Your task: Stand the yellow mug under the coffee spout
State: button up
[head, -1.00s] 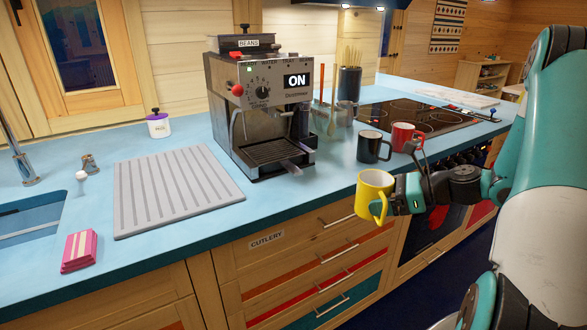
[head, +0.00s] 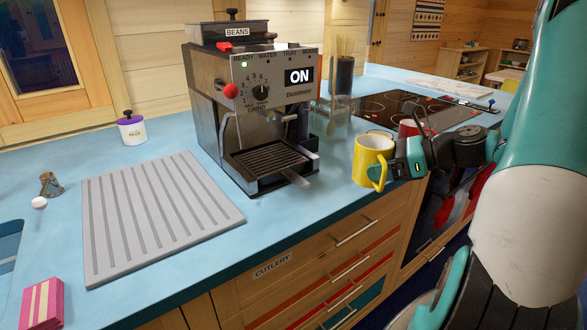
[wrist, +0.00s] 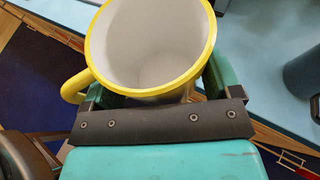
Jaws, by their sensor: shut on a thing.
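The yellow mug (head: 372,158) is held upright by my gripper (head: 397,165), in front of and to the right of the coffee machine. In the wrist view the mug (wrist: 96,62) fills the top middle; its white inside looks empty and its handle points left. My gripper (wrist: 155,95) is shut around the mug's side. The coffee machine (head: 205,110) stands on the blue counter, its display reading ON and a green light lit. Its drip tray (head: 268,160) is bare. The spout above the tray is hard to make out.
A ribbed grey board (head: 150,215) lies left of the machine. A red mug (head: 408,128) stands behind my gripper, partly hidden. A glass jar (head: 335,113) stands right of the machine, near the hob (head: 410,108). A purple-lidded pot (head: 131,129) and pink sponge (head: 42,303) are left.

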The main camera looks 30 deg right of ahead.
jog(key=w+a, duration=0.3)
jog(key=w, duration=0.1)
jog(key=w+a+p, duration=0.1)
jog(key=w+a, duration=0.2)
jog(key=w, duration=0.2)
jog(key=w+a+p, duration=0.1)
jog(key=w+a, duration=0.2)
jog(key=w, duration=0.2)
jog(key=shift+a, duration=0.4)
jog(key=shift+w+f, duration=0.1)
jog(key=shift+w, duration=0.05)
jog(key=shift+f, duration=1.65)
jog(key=o, duration=0.9)
jog(key=shift+f, duration=0.15)
